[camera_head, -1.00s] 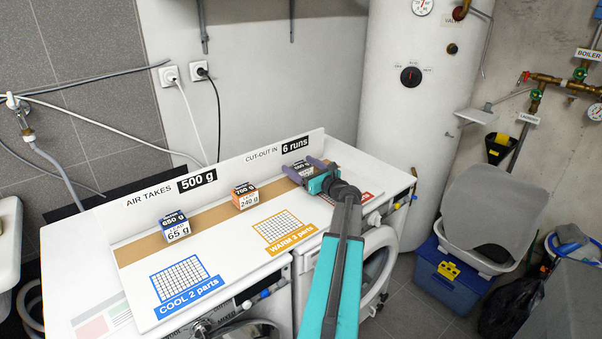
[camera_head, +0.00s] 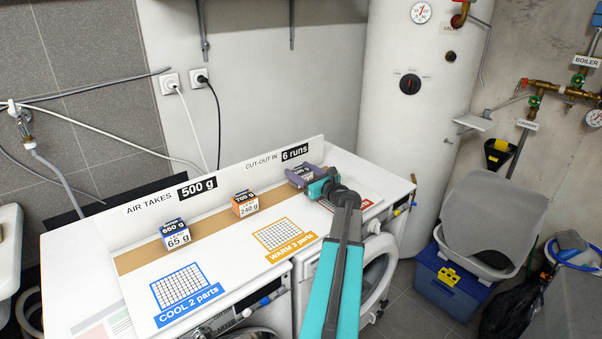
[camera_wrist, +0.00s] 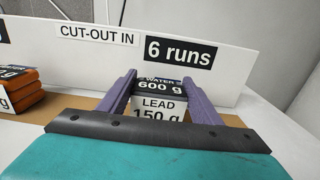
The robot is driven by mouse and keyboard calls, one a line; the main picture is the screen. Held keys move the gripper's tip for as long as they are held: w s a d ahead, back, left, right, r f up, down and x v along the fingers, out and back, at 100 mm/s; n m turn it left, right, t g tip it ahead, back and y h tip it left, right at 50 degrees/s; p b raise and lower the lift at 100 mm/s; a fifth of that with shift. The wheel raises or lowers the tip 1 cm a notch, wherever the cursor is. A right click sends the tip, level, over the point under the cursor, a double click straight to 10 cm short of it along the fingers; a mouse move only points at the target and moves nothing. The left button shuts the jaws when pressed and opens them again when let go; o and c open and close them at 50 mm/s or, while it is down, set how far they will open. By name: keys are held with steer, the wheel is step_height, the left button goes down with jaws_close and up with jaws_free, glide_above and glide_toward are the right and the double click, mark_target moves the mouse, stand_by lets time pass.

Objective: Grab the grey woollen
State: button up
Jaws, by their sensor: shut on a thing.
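A small dark grey bundle (camera_wrist: 160,95) with labels reading WATER 600 g and LEAD 150 g sits between the purple fingers of my gripper (camera_wrist: 161,88) in the wrist view. The fingers are shut on its two sides. Its lower part is hidden behind the teal gripper body. In the head view my gripper (camera_head: 307,176) is at the right end of the board on the white worktop, around the same bundle (camera_head: 301,170), which is partly covered. I cannot tell whether the bundle touches the board. Its cloth texture is too small to make out.
An orange bundle (camera_head: 245,203) and a blue bundle (camera_head: 174,234) stand on the brown strip to the left. An upright sign panel (camera_head: 235,178) runs behind them. A white boiler tank (camera_head: 412,130) stands behind right. The printed grids in front are clear.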

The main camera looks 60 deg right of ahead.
step_height(320, 180, up, 3)
steer(key=shift+f+p, duration=0.1)
steer(key=shift+p, duration=0.7)
steer(key=shift+s+a+f, duration=0.1)
steer(key=shift+a, duration=0.25)
steer(key=s+a+r+p, duration=0.1)
steer(key=s+a+p, duration=0.1)
steer(key=a, duration=1)
steer(key=shift+s+a+r, duration=0.2)
steer(key=shift+a+r, duration=0.05)
steer(key=shift+r, duration=0.05)
steer(key=p, duration=0.6)
steer(key=shift+a, duration=0.35)
steer(key=a+p, duration=0.1)
steer(key=p, duration=0.6)
steer(key=shift+s+a, duration=0.1)
steer(key=shift+s, duration=0.1)
steer(key=shift+s+a+f+p, duration=0.1)
steer(key=shift+a+p, duration=0.2)
steer(key=shift+p, duration=0.6)
